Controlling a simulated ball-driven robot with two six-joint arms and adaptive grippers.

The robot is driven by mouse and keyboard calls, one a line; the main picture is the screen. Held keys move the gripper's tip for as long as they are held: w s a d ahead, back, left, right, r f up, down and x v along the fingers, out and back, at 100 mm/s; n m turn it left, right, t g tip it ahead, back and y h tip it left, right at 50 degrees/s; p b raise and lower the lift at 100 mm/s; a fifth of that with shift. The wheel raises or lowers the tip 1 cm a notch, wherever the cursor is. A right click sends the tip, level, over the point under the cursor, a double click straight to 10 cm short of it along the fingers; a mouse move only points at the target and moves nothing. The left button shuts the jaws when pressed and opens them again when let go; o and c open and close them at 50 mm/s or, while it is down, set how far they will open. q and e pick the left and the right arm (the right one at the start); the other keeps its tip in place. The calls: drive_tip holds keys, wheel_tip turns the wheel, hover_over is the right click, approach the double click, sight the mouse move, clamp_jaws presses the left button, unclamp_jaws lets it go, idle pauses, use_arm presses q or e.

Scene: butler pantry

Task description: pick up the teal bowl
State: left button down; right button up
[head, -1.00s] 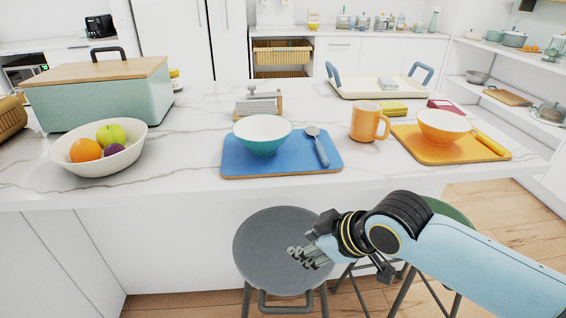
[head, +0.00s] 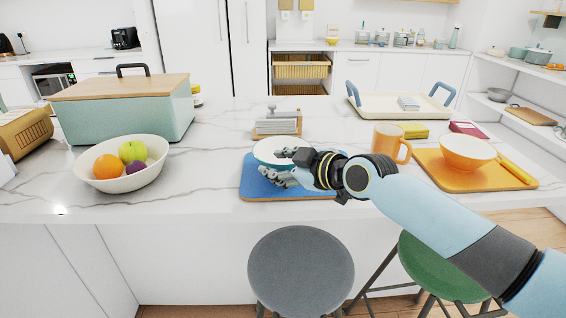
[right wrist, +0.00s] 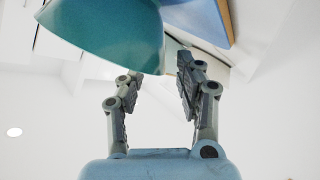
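The teal bowl (head: 264,149), white inside, stands on the blue board (head: 251,185) on the counter. My right gripper (head: 276,163) is in front of it and hides much of it in the head view. In the right wrist view the bowl (right wrist: 105,30) fills the upper left. The two fingers of my right gripper (right wrist: 160,70) are spread apart there, with the bowl's edge near the gap between their tips. I cannot tell whether they touch it. The spoon on the board is hidden behind my arm. My left gripper is not in view.
An orange mug (head: 390,143) and an orange bowl (head: 467,153) on an orange board (head: 433,166) stand to the right. A napkin holder (head: 277,125) is behind the teal bowl. A white fruit bowl (head: 124,179) is left, with clear counter between. Two stools stand below the counter edge.

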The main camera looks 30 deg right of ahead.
sight(265, 162)
drive_tip(key=x, duration=0.4)
drive_tip(key=shift+w+a+r, duration=0.1)
drive_tip(key=shift+w+r, duration=0.05)
clamp_jaws()
drive_tip(key=shift+r, duration=0.1)
